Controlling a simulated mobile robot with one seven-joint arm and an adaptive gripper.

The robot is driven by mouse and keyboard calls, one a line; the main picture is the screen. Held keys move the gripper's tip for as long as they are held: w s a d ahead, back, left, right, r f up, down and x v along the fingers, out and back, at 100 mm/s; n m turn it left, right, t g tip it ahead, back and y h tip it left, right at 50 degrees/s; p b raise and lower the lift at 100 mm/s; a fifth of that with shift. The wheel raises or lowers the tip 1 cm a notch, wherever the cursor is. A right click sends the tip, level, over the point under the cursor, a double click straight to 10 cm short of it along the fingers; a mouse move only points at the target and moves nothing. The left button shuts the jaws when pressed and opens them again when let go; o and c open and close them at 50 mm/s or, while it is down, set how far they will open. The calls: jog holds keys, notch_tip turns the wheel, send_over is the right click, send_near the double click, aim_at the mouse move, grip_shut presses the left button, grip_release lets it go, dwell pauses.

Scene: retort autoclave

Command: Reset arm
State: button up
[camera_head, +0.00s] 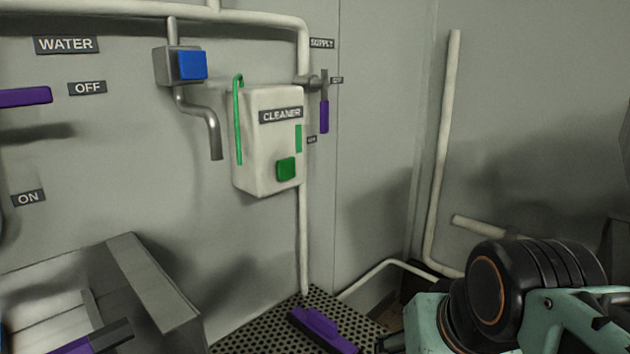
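My arm shows at the lower right as a black joint with an orange ring and pale green links. My gripper cannot be made out for certain; the end of the arm runs down to the bottom edge of the picture. A purple block-like object (323,330) lies on the perforated dark mat (250,331) just left of my arm, apart from it as far as I can see.
A white cleaner dispenser (258,170) with a green button (286,169) hangs on the wall. A blue button box (192,65) and spout are left of it. A purple-handled supply valve (324,115) is at right. A metal basin (150,280) stands lower left. Pipes line the right wall.

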notch_tip(320, 180, up, 28)
jog(key=s+p, duration=0.2)
jog(key=p, duration=2.8)
jog(key=shift+s+a+f+n+g, duration=0.2)
jog(key=shift+a+n+g, duration=0.1)
jog(key=shift+a, duration=0.15)
